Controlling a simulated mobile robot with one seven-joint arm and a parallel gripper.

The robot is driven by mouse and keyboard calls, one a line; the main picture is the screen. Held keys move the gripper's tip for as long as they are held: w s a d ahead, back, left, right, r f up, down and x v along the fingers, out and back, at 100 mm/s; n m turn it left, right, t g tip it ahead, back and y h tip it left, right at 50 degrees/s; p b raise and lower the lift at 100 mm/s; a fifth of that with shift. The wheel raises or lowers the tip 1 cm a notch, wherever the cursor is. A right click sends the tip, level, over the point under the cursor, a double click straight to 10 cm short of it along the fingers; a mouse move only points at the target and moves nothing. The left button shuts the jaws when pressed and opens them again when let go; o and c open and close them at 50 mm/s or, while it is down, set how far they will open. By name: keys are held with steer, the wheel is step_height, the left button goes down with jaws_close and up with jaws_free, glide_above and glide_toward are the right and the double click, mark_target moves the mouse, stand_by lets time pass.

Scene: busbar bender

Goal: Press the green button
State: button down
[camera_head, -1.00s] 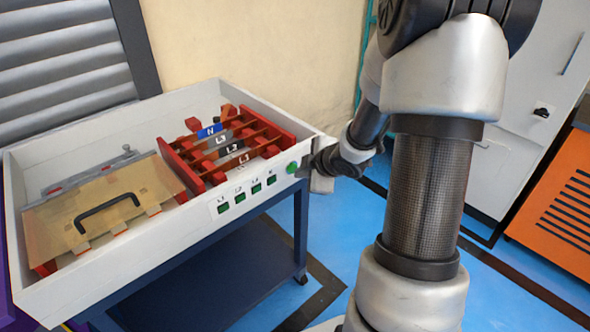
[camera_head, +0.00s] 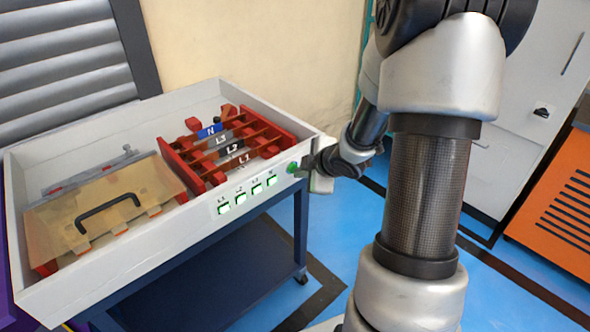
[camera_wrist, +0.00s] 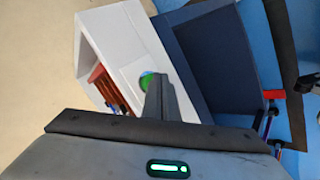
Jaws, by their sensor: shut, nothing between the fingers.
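The green button (camera_head: 292,168) is on the front wall of the white tray-like bench (camera_head: 150,252), near its right corner. In the wrist view, the green button (camera_wrist: 147,80) is partly hidden behind my gripper. My gripper (camera_head: 306,165) is shut and empty, with its tip at the button and seemingly touching it. In the wrist view the shut fingers (camera_wrist: 156,82) overlap the button's right side. Several small indicators (camera_head: 248,193) to the left of the button are lit bright green.
Red holders with bars labelled N, L3, L2 and L1 (camera_head: 232,148) sit inside the bench. A clear cover with a black handle (camera_head: 108,208) is at the left. An orange cabinet (camera_head: 555,200) stands at the right. Blue floor is free between.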

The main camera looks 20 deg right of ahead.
steer(key=s+d, duration=0.2)
steer(key=s, duration=0.3)
steer(key=shift+s+p, duration=0.35)
steer(key=shift+p, duration=0.05)
stand_by(0.6)
